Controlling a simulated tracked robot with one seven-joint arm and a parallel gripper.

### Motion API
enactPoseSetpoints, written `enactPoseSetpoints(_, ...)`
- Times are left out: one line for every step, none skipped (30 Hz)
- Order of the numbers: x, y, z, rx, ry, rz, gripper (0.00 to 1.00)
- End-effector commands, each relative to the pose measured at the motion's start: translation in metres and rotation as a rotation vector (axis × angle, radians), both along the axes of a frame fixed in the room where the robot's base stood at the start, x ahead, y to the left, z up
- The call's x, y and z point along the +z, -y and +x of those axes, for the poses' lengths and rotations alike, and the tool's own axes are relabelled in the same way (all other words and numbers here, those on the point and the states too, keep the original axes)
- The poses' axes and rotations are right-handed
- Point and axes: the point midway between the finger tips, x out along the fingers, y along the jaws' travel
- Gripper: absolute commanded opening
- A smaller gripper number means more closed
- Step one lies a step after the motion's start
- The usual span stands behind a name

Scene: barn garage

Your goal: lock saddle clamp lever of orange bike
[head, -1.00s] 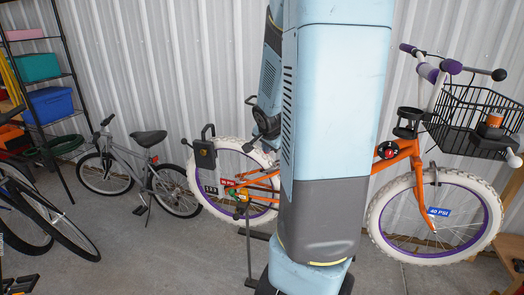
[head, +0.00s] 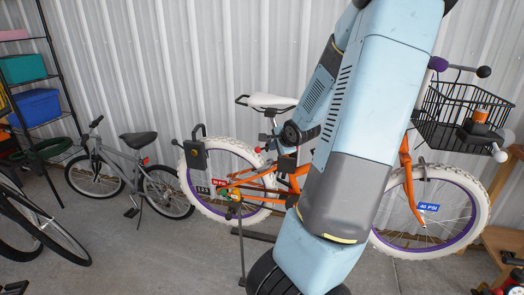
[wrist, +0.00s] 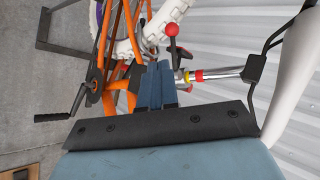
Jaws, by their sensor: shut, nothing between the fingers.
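The orange bike (head: 270,180) stands by the corrugated wall, partly hidden behind my arm. Its white saddle (head: 272,101) shows left of my arm and at the right edge of the wrist view (wrist: 293,85). In the wrist view, the silver seat post (wrist: 225,72) has red and yellow bands. The clamp lever (wrist: 172,30), a black stem with a red ball, sticks out sideways near the post's frame end. My gripper (wrist: 157,72) is shut and empty, with its fingertips close to the clamp and below the red ball in the picture. I cannot tell whether they touch.
A black crank with its pedal (wrist: 60,117) is left of my gripper in the wrist view. A black basket (head: 460,115) hangs on the bike's front.

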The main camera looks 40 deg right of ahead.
Motion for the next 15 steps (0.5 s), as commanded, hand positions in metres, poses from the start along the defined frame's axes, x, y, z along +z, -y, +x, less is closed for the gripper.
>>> enactPoseSetpoints(-0.002,-0.001,0.003,0.002,0.000,0.000,0.00)
enactPoseSetpoints(-0.003,0.000,0.004,0.002,-0.001,0.001,0.00)
enactPoseSetpoints(-0.004,0.000,0.006,0.002,-0.001,0.001,0.00)
enactPoseSetpoints(-0.006,0.000,0.007,0.003,-0.001,0.001,0.00)
enactPoseSetpoints(-0.007,0.000,0.008,0.002,-0.002,0.001,0.00)
enactPoseSetpoints(-0.009,0.001,0.010,0.002,-0.002,0.002,0.00)
enactPoseSetpoints(-0.010,0.001,0.011,0.002,-0.002,0.002,0.00)
enactPoseSetpoints(-0.011,0.001,0.012,0.002,-0.003,0.002,0.00)
enactPoseSetpoints(-0.012,0.001,0.014,0.003,-0.003,0.000,0.00)
enactPoseSetpoints(-0.014,0.002,0.016,0.002,-0.003,0.000,0.00)
enactPoseSetpoints(-0.015,0.002,0.017,0.001,-0.003,0.001,0.00)
enactPoseSetpoints(-0.016,0.003,0.020,0.002,-0.002,0.001,0.00)
enactPoseSetpoints(-0.018,0.003,0.021,0.003,-0.002,0.000,0.00)
enactPoseSetpoints(-0.019,0.004,0.023,0.001,-0.002,0.000,0.00)
enactPoseSetpoints(-0.021,0.004,0.025,0.002,-0.002,0.001,0.00)
